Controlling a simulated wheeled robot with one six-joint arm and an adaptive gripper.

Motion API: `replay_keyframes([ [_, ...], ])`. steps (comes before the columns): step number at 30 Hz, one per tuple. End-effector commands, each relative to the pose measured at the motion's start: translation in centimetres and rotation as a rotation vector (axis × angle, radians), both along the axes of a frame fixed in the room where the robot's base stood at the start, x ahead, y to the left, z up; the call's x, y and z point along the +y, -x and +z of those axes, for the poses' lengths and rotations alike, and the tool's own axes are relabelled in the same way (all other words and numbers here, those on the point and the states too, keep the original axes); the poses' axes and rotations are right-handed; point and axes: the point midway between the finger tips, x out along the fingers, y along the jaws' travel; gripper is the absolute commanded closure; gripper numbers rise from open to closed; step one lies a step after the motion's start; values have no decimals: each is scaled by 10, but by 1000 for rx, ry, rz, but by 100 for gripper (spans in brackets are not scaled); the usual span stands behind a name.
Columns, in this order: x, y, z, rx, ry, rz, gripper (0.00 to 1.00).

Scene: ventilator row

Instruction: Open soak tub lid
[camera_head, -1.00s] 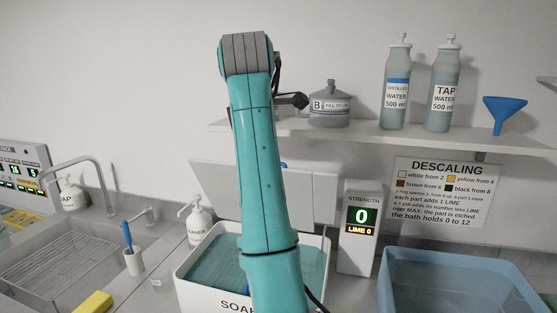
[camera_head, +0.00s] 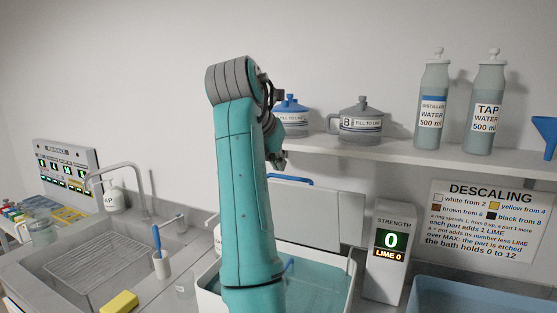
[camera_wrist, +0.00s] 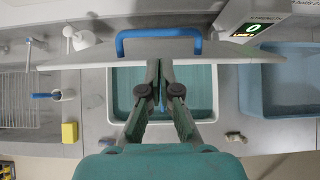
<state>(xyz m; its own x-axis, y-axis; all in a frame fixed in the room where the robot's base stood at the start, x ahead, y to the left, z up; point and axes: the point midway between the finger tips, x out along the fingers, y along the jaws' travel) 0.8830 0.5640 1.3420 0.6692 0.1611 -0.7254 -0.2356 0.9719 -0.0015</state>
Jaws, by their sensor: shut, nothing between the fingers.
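The soak tub (camera_head: 350,285) is a white-rimmed basin of teal liquid; my arm hides its left part. Its pale grey lid (camera_head: 325,215) stands raised along the back edge, with a blue handle (camera_head: 290,179) at the top. In the wrist view the lid (camera_wrist: 185,55) is nearly edge-on, with its blue handle (camera_wrist: 158,33) beyond my fingertips. The open tub (camera_wrist: 206,92) shows below it. My gripper (camera_wrist: 160,68) is shut and empty, apart from the handle. In the head view my gripper (camera_head: 279,159) is partly hidden by the arm, just above the handle.
A strength display (camera_head: 388,250) stands right of the tub, beside a blue basin (camera_head: 470,295). The shelf (camera_head: 430,153) above holds a grey pot (camera_head: 360,124), a blue-lidded pot (camera_head: 291,118) and two bottles. A sink (camera_head: 90,260) is at the left.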

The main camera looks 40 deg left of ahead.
Motion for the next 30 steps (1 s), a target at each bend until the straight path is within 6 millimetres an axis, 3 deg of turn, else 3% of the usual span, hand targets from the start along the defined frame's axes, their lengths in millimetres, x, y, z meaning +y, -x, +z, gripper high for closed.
replay_keyframes([
  [6,6,-25,-28,2,1,-2,100],
  [12,9,-41,-44,2,0,-2,100],
  [26,10,-46,-49,1,-2,-2,100],
  [30,2,-47,-47,42,7,-4,100],
])
